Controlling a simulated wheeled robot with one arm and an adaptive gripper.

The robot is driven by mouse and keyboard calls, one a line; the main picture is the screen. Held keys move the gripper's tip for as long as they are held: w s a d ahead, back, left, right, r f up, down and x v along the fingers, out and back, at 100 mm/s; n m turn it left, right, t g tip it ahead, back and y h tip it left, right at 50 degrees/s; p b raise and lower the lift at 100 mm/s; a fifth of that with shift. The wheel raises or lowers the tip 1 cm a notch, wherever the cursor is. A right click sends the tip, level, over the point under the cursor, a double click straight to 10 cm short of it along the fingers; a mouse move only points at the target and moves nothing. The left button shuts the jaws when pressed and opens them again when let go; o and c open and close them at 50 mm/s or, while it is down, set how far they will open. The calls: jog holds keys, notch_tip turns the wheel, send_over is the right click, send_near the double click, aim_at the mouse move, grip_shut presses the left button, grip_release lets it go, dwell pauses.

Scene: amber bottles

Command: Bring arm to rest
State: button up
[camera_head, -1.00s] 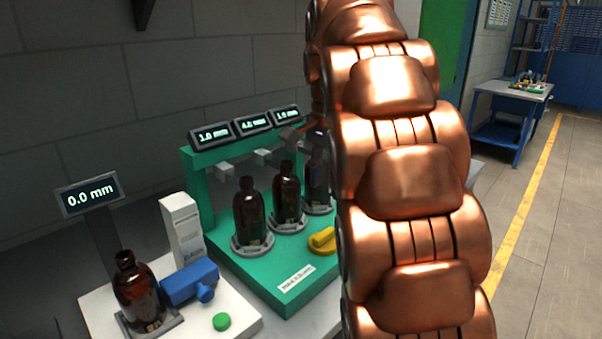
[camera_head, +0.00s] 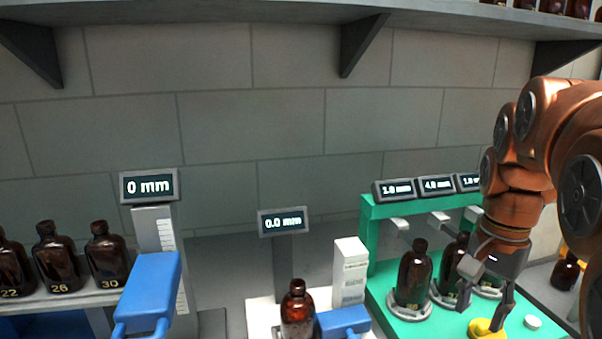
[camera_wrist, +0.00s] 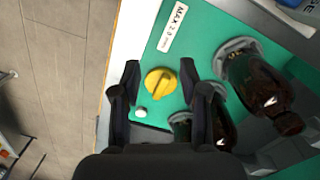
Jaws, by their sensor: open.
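My copper arm enters at the right of the head view. My gripper (camera_head: 487,302) hangs over the front of the green station (camera_head: 385,300). Its fingers are apart with nothing between them; in the wrist view my gripper (camera_wrist: 166,92) points toward the yellow knob (camera_wrist: 160,81). The knob also shows in the head view (camera_head: 484,329), just below the fingers. Amber bottles stand on round holders of the station; one bottle (camera_head: 414,275) is in clear view, and others are partly behind my gripper. I cannot tell whether the fingers touch the knob.
Left of the station are a white base with an amber bottle (camera_head: 297,312), a blue clamp (camera_head: 343,321) and a 0.0 mm display (camera_head: 283,221). Further left are a blue-handled gauge (camera_head: 150,290) and a row of numbered bottles (camera_head: 57,262). A shelf (camera_head: 300,10) runs overhead.

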jog(key=s+a+f+n+p, duration=0.3)
jog(key=s+a+f+n, duration=0.1)
jog(key=s, duration=0.5)
jog(key=s+a+f+n+g+p, duration=0.1)
jog(key=s+a+f+n+p, duration=0.2)
jog(key=s, duration=0.6)
notch_tip(320, 180, down, 2)
jog(key=a+n, duration=0.2)
jog(key=n, duration=0.1)
jog(key=shift+a, duration=0.4)
